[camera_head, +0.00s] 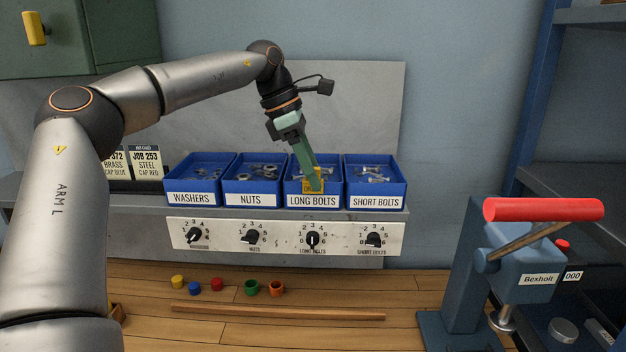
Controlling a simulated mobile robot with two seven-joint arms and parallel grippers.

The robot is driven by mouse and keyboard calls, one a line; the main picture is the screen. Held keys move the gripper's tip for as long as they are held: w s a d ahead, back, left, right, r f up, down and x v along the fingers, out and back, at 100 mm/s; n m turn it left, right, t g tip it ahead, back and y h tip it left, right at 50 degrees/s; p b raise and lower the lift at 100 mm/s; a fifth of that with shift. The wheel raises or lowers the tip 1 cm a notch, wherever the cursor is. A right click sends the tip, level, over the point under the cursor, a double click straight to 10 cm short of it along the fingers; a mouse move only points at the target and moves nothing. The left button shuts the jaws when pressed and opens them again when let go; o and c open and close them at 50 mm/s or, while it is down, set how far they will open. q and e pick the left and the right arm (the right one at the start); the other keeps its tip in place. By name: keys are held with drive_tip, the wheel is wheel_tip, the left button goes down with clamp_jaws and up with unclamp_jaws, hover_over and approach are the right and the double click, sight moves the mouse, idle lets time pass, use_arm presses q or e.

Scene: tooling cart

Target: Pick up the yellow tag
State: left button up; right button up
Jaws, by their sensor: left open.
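The yellow tag (312,187) shows at the front of the blue bin labelled LONG BOLTS (315,201). My left gripper (314,182) reaches down from above into that bin, with its green fingers right at the tag. The fingers are open and overlap part of the tag. Whether they touch it, I cannot tell. The lower edge of the tag is just above the bin's label. My right gripper does not show.
Blue bins for washers (200,198), nuts (248,200) and short bolts (376,202) stand beside it on the grey shelf. A dial panel (285,238) is below. Small coloured caps (217,284) lie on the wooden bench. A red-handled press (543,209) stands at right.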

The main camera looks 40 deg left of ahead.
use_arm(q)
drive_tip(key=shift+c, duration=0.4)
clamp_jaws()
